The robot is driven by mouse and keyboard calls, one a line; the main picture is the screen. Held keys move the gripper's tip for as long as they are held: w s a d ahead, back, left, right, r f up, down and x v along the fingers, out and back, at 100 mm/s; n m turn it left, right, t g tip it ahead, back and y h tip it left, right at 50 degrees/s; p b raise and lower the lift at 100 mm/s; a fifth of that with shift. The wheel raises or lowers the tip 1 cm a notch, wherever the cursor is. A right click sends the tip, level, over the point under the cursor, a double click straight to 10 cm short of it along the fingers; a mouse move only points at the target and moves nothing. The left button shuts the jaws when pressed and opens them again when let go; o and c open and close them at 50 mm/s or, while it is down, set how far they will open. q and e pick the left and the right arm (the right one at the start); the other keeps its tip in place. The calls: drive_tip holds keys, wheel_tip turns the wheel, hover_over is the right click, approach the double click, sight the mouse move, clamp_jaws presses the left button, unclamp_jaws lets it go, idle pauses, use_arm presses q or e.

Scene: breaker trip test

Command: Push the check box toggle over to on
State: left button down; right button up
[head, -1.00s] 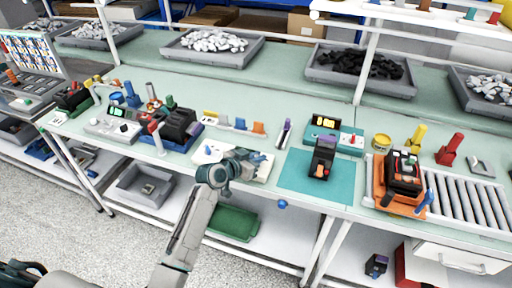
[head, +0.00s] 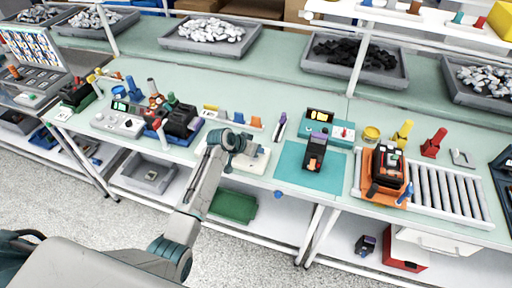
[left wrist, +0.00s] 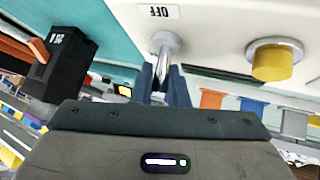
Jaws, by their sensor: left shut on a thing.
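The check box (head: 258,163) is a low white box on the front part of the bench, partly hidden under my left gripper (head: 244,150). In the left wrist view, the box's white face (left wrist: 215,25) fills the upper right. Its toggle is a silver lever (left wrist: 164,44), standing near a label (left wrist: 158,11) that reads OFF upside down. My left gripper (left wrist: 165,80) has its dark blue fingers closed around the toggle's lever. A yellow round button (left wrist: 275,60) is on the same face. My right gripper is not in view.
A black breaker (head: 315,150) stands on a teal mat (head: 295,178) to the right of the box. An orange fixture (head: 365,185) and a roller track (head: 445,190) are further right. A blue fixture (head: 178,138) with a black device is at left.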

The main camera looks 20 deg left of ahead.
use_arm(q)
drive_tip(key=shift+r, duration=0.1)
drive_tip(key=c, duration=1.5)
unclamp_jaws()
drive_tip(key=shift+a, duration=0.1)
drive_tip(key=shift+o, duration=0.2)
drive_tip(key=shift+s+a+r+b, duration=0.25)
drive_tip(key=shift+s+r+b, duration=0.05)
drive_tip(key=shift+s+b, duration=0.05)
drive_tip(key=b+v, duration=0.2)
drive_tip(key=v, duration=0.7)
drive_tip(key=shift+r+b, duration=0.2)
drive_tip(key=shift+b, duration=0.1)
drive_tip(key=shift+s+a, duration=0.1)
